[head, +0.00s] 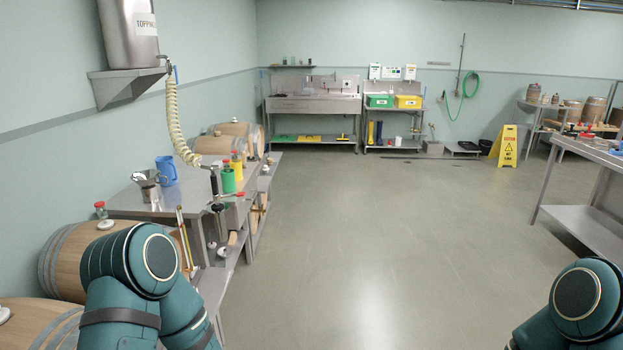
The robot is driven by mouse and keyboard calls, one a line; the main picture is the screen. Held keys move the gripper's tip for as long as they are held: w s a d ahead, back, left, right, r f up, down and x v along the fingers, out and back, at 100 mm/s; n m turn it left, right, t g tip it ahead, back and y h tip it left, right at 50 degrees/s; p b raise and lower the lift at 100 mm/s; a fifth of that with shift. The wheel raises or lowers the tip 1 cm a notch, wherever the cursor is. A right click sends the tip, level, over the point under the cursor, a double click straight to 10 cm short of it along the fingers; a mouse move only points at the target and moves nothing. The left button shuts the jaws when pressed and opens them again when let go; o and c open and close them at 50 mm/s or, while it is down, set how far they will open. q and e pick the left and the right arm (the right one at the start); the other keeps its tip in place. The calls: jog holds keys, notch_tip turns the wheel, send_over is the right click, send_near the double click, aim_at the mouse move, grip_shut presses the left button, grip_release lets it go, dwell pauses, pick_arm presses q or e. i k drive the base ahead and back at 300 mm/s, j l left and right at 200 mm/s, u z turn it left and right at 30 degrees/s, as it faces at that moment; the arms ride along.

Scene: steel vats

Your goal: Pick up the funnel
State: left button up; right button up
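A steel piece with a flared top (139,177), which looks like the funnel, is on the steel table (125,204) at the left, too small to be sure. It stands at a small metal cup (150,194) and beside a blue jug (167,170). I cannot tell whether it sits in the cup or behind it. My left arm shows at the lower left, in front of the table, and my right arm at the lower right corner. Neither gripper is in view.
A coiled hose (177,125) hangs over the table from a steel tank (128,30). Green and yellow bottles (228,180) stand at the table's right. Barrels (62,258) lie at the left. The floor (370,230) is clear; a yellow caution sign (507,143) stands far right.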

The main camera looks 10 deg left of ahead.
aim_at(152, 186)
jog(key=i+u, duration=0.15)
jog(key=i, duration=0.3)
jog(key=i+l+u, duration=0.15)
jog(key=i, duration=0.3)
jog(key=i+l+u, duration=0.15)
jog(key=i, duration=0.3)
jog(key=i+l+u, duration=0.25)
jog(key=i+u, duration=0.2)
jog(key=i+l+u, duration=0.4)
